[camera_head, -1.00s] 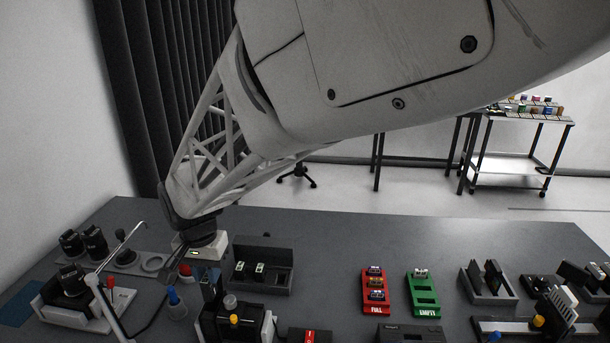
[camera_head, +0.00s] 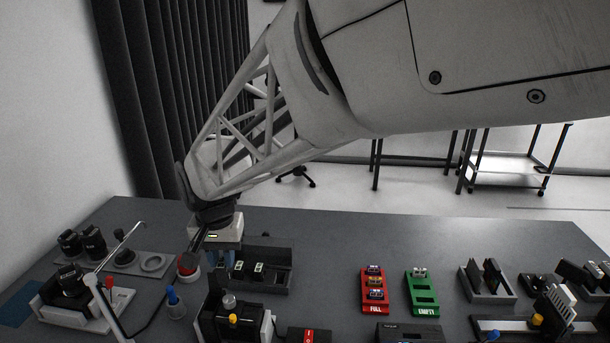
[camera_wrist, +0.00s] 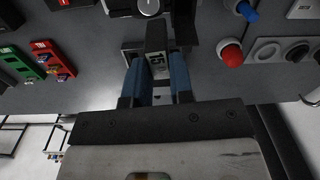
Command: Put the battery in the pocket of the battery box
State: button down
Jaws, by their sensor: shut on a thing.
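My gripper (camera_head: 223,258) has its blue fingers down at the left end of a dark open box (camera_head: 282,284), which appears to be the battery box. In the wrist view my gripper (camera_wrist: 158,78) is shut on a black block with a pale label reading about "15", which I take as the battery (camera_wrist: 156,42). The block sits between the fingers and sticks out past their tips. Two black blocks with white labels (camera_head: 258,268) show in the box in the head view. The held battery's lower end and any contact with the box are hidden.
A black fixture with a silver knob (camera_head: 229,301) is in front.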

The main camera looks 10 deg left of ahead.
jog(key=shift+w+d+f, duration=0.25)
jog(key=shift+w+f, duration=0.05)
jog(key=shift+w, duration=0.4)
jog(key=w+d+f, duration=0.3)
jog(key=w+d, duration=0.1)
jog(key=w, duration=0.3)
jog(key=w+d+f+m, duration=0.1)
jog(key=w+d+f, duration=0.2)
jog(key=w, duration=0.4)
jog(key=shift+w+d+f, duration=0.2)
jog(key=shift+d+f, duration=0.15)
jog(key=shift+f, duration=0.15)
jog(key=shift+f, duration=0.1)
jog(key=shift+f, duration=2.75)
jog(key=shift+f, duration=1.7)
jog(key=c, duration=0.9)
grip_release()
jog(key=shift+r, duration=0.1)
jog(key=shift+r, duration=3.8)
